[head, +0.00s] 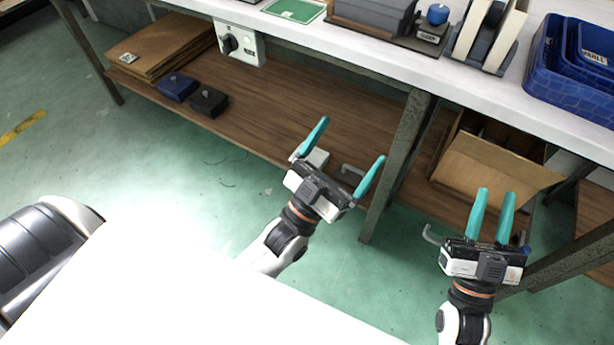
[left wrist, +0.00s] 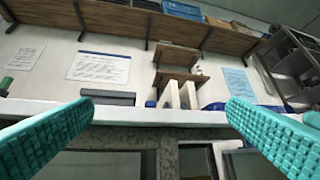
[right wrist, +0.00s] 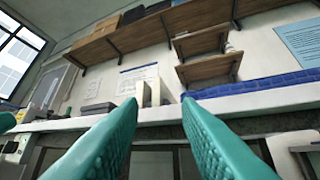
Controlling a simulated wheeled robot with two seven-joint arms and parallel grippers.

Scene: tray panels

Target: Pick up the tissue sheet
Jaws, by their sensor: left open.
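I cannot make out a tissue sheet in any view. My left gripper (head: 353,138) is wide open and empty in front of the workbench, below its top. Its two teal fingers also show far apart in the left wrist view (left wrist: 160,105). My right gripper (head: 496,191) is to the right, its teal fingers closer together but with a clear gap between them and nothing in it. The right wrist view shows the same gap (right wrist: 160,102).
The workbench (head: 300,40) carries a green-framed panel (head: 294,10), a grey box (head: 372,14), upright cream panels (head: 503,38) and blue trays (head: 565,82). Its lower shelf (head: 290,95) holds cardboard (head: 160,45) and an open carton (head: 495,165). A bench leg (head: 397,165) stands between my grippers.

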